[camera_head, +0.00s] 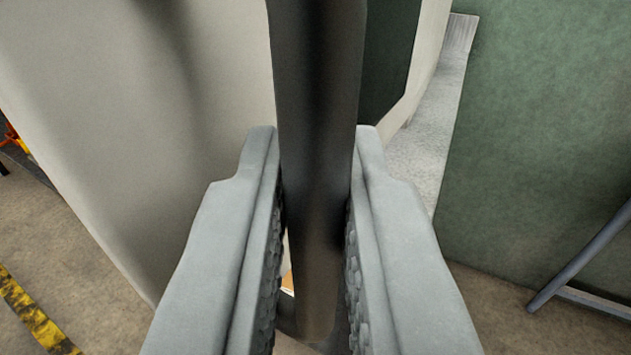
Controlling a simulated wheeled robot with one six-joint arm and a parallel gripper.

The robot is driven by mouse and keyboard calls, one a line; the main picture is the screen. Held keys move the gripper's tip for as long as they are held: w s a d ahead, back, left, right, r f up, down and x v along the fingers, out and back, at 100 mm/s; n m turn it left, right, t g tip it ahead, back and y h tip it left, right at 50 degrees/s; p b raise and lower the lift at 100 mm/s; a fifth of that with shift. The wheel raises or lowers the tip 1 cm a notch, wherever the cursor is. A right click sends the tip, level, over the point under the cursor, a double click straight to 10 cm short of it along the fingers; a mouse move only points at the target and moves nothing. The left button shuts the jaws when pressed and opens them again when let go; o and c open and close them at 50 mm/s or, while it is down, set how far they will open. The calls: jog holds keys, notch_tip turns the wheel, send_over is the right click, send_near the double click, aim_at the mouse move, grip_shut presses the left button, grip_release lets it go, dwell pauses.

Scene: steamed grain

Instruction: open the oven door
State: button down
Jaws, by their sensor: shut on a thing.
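A dark bar-shaped handle (318,90) runs down the middle of the view. My gripper (317,150) is shut on it, with one grey finger on each side. A pale beige panel (130,120), which looks like the oven door, stands behind and to the left of the handle. A dark green strip (388,50) and a pale edge (428,60) show just right of the handle. How far the door stands open cannot be told from this view. The lower end of the handle is partly hidden between the fingers.
A green wall or panel (545,140) fills the right side. A grey pipe (585,255) slants at the lower right. Brown floor (60,240) shows at the lower left, with a yellow and black stripe (30,315). An orange object (12,135) is at the left edge.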

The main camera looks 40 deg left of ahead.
jog(key=c, duration=1.5)
grip_release()
jog(key=shift+c, duration=0.2)
jog(key=v, duration=1.7)
jog(key=shift+s+d, duration=0.15)
